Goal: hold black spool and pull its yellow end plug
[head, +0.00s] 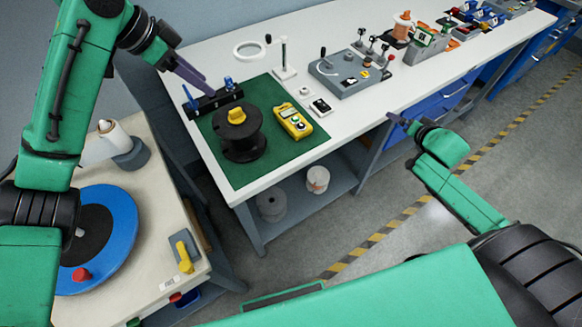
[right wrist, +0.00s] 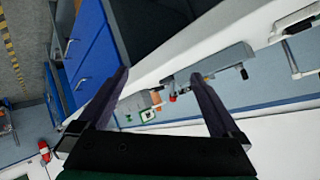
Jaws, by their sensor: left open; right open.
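The black spool (head: 240,143) stands upright on the green mat (head: 217,165) on the white workbench. Its yellow end plug (head: 236,116) sits in the top of the spool. My left gripper (head: 192,78) is above the back left of the mat, up and left of the spool and apart from it. It is open and empty. My right gripper (head: 396,119) is off the bench's front edge, well to the right of the spool. In the right wrist view the right gripper (right wrist: 160,82) has its two fingers spread with nothing held between them.
A yellow meter (head: 293,121) lies right of the spool. A black rack with blue-handled tools (head: 212,101) stands behind it. A ring magnifier (head: 250,49) and a grey control box (head: 350,75) stand further back. A side table with a blue disc (head: 118,215) is at left.

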